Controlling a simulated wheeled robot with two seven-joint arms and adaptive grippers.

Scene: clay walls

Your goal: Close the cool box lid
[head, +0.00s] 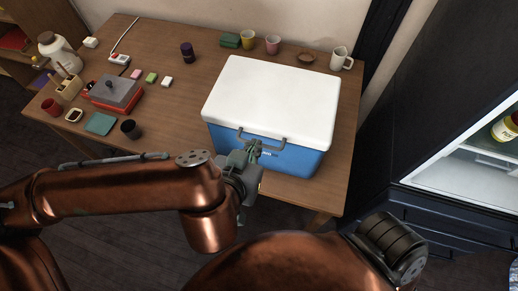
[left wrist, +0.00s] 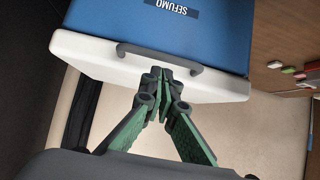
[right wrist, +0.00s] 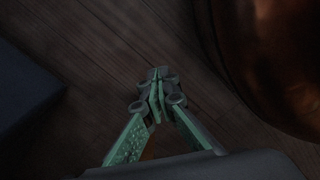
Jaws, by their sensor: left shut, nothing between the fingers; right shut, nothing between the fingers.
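The cool box has a blue body (head: 298,159) and a white lid (head: 275,95), and stands on the wooden table. The lid lies flat over the top of the body and looks shut. A grey handle (head: 262,138) runs along its front edge. In the left wrist view the white lid (left wrist: 90,58), the grey handle (left wrist: 135,50) and the blue body (left wrist: 225,30) show. My left gripper (head: 254,148) is shut and empty, its tips at the handle; I cannot tell if they touch it. My right gripper (right wrist: 156,75) is shut and empty above the dark floor.
On the table's left are a red and grey box (head: 115,95), a white jug (head: 58,52) and a dark cup (head: 130,129). Cups and a white mug (head: 339,58) stand behind the cool box. An open fridge (head: 470,170) is at right.

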